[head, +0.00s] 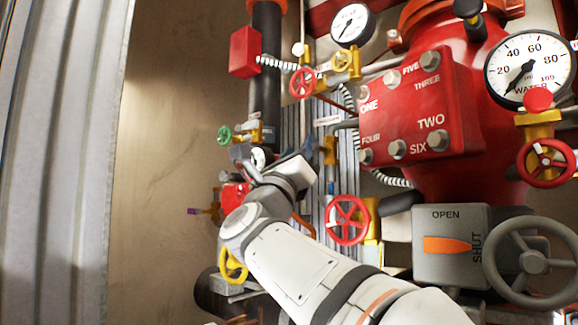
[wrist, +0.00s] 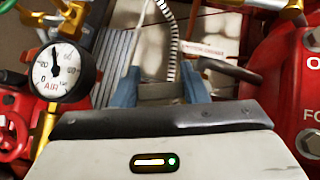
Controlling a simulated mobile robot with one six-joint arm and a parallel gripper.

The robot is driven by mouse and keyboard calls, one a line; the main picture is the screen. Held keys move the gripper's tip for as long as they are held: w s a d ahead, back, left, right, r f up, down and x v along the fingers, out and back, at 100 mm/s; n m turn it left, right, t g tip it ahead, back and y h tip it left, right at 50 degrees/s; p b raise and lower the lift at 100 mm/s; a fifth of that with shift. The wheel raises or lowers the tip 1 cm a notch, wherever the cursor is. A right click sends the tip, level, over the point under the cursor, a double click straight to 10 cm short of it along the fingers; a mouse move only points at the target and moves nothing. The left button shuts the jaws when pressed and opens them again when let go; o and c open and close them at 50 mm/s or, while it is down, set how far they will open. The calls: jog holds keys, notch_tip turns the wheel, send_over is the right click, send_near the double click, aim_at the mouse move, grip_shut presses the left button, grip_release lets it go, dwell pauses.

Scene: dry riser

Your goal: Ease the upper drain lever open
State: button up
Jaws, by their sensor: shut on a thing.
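My gripper (head: 308,148) reaches in among the pipes left of the big red valve body. In the wrist view its two blue fingers (wrist: 160,90) stand apart, with grip on a thing that is mostly hidden between and beyond them. A brass valve (head: 330,150) is right beside the fingertips in the head view. The upper drain lever does not show clearly in either view. In the wrist view a dark bar (wrist: 232,70) runs right from near the right finger, below a white tag with red print (wrist: 207,49).
An air gauge (wrist: 63,72) on a brass stem is close left of the fingers. The red valve body (head: 430,175) with numbered bolts is close on the right. A red handwheel (head: 347,220) is below. The bare wall (head: 165,150) on the left is clear.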

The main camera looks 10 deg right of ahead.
jog(key=n+y, duration=0.1)
jog(key=n+t+y, duration=0.1)
jog(key=shift+f+n, duration=0.25)
jog(key=shift+n, duration=0.05)
jog(key=o, duration=1)
jog(key=shift+b+v, duration=1.75)
jog(key=shift+v, duration=2.2)
